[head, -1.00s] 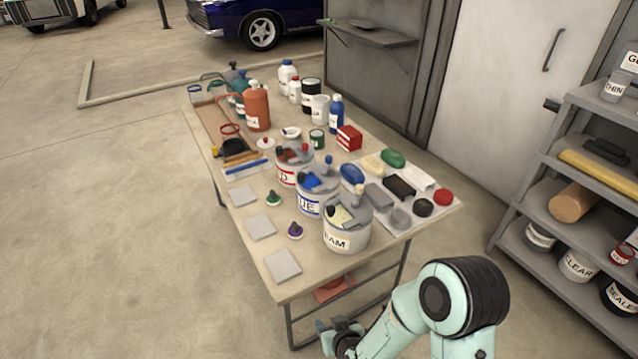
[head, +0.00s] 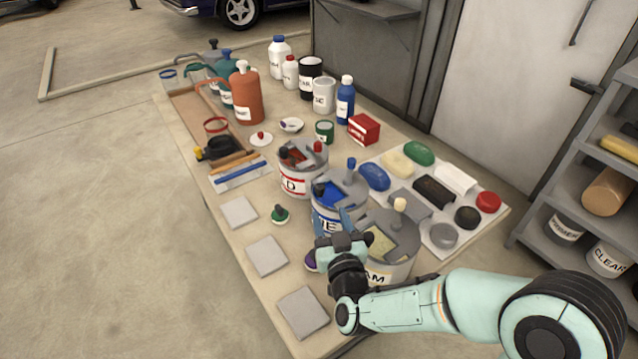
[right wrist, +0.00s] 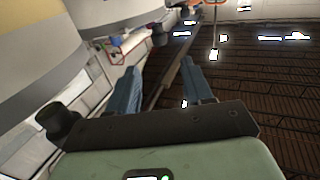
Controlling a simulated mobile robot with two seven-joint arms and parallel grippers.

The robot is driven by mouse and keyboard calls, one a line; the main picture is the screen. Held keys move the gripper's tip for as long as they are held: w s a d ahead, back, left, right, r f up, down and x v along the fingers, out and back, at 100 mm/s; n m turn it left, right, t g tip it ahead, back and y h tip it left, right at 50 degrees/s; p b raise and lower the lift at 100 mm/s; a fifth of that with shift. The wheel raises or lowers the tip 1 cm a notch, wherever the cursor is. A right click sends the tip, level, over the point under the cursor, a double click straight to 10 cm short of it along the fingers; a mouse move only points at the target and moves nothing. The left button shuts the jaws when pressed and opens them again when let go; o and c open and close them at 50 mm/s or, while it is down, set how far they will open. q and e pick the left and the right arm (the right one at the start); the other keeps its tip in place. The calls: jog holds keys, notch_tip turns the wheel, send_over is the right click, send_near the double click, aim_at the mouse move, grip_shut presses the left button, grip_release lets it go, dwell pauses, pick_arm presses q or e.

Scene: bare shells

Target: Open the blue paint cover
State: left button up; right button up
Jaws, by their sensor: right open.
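The blue paint can (head: 326,222) stands in the row of paint cans, between the red-labelled can (head: 292,187) and the cream can (head: 402,272). Its grey cover (head: 347,183) has a cut-out showing blue, and a blue knob (head: 351,163) stands up at its back. My right gripper (head: 335,222) is open and empty, with blue fingers in front of the blue can and left of the cream can. It hides part of the blue label; I cannot tell whether it touches the can. The open fingers also show in the right wrist view (right wrist: 162,85). My left gripper is out of view.
A purple-based knob tool (head: 311,260) is partly hidden behind my right gripper. A white mat (head: 463,227) with sponges and pads lies right of the cans.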

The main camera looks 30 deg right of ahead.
aim_at(321, 190)
jog(key=x, duration=1.1)
jog(key=shift+f, duration=0.1)
